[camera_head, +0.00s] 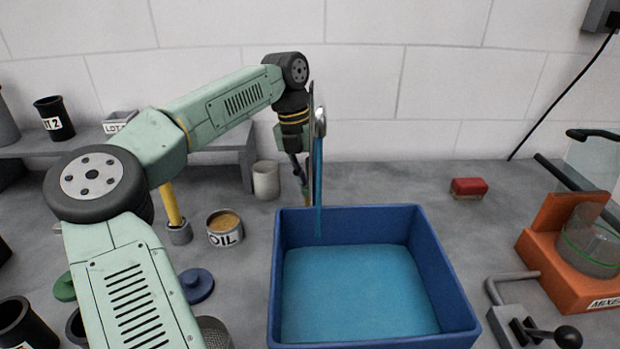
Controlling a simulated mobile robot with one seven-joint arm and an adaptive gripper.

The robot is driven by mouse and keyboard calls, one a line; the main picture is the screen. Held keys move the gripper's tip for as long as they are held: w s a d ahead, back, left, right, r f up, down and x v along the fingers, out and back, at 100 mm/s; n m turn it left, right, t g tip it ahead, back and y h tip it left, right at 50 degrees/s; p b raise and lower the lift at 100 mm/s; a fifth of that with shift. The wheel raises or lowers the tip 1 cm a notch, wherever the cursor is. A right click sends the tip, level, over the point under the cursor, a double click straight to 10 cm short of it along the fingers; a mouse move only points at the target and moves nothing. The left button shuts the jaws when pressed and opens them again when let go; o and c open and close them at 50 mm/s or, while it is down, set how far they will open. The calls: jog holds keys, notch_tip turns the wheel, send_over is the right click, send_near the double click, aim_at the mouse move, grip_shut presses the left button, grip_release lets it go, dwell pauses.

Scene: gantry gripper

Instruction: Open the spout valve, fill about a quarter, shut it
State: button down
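A grey metal spout (319,122) stands upright behind the blue tub, seen nearly edge-on. A thin blue stream (318,185) runs straight down from it, in front of the tub's far inner wall. The blue tub (447,275) holds a flat blue liquid (355,295), with bare wall above its surface. My gripper (302,182) points down just left of the spout, behind the tub's far left corner. The spout partly covers it, and I cannot tell whether its fingers are open or touching anything. No valve handle can be made out clearly.
An oil tin (225,228) and a pale cup (265,180) stand left of the tub. A red block (468,187) lies at the back right. An orange mixer (570,255) and a black-knobbed lever (567,337) stand at the right. The back bench between cup and block is mostly clear.

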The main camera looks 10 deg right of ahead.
jog(key=m, duration=0.3)
jog(key=shift+w+a+m, duration=0.1)
jog(key=shift+w+m, duration=0.1)
jog(key=shift+m, duration=0.2)
jog(key=m+y, duration=0.1)
jog(key=m, duration=0.2)
jog(key=shift+w+m+g, duration=0.15)
jog(key=shift+m+g, duration=0.15)
jog(key=shift+g, duration=0.1)
jog(key=m, duration=0.4)
jog(key=shift+w+y, duration=0.2)
jog(key=shift+y, duration=0.2)
jog(key=shift+w+m, duration=0.1)
jog(key=shift+m, duration=1.2)
jog(key=c, duration=1.6)
grip_release()
notch_tip(320, 180, up, 12)
jog(key=w, duration=0.2)
jog(key=shift+w+d, duration=0.15)
jog(key=shift+d, duration=0.1)
